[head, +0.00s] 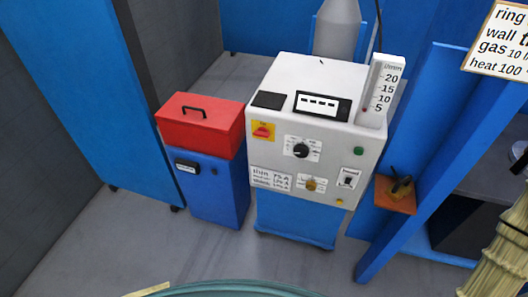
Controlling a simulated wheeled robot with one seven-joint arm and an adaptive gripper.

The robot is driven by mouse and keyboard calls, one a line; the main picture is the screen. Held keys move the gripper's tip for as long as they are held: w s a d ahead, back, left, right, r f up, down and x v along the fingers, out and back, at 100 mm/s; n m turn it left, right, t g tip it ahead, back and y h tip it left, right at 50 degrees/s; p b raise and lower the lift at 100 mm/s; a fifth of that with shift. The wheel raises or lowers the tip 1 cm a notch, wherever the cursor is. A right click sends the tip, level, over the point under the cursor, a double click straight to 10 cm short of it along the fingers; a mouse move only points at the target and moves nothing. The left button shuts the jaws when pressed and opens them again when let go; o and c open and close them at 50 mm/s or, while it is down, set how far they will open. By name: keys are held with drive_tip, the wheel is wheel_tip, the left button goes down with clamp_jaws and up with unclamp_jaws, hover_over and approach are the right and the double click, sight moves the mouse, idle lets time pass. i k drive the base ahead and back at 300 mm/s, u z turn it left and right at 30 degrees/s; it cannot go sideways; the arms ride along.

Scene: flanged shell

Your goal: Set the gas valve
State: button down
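The white welding machine (277,147) stands on a blue base in the middle of the head view. On its front is a brass-coloured knob (311,185), which may be the gas valve; its label is too small to read. A flow gauge (377,92) marked 5, 10, 15 and 20 stands at the machine's upper right. A small red mark shows by the 5, near the gauge's bottom. A sign (500,42) at the upper right is cut off by the edge; its gas line starts with 10. My gripper is not in view.
A black dial (301,151), red switch (262,131) and green button (358,151) are also on the panel. A red box (200,124) is at left, a grey cylinder (338,30) behind. Blue posts and an orange shelf (395,199) stand right.

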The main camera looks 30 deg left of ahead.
sight(311, 186)
drive_tip(key=u, duration=2.8)
drive_tip(key=k, duration=1)
drive_tip(key=z, duration=1.75)
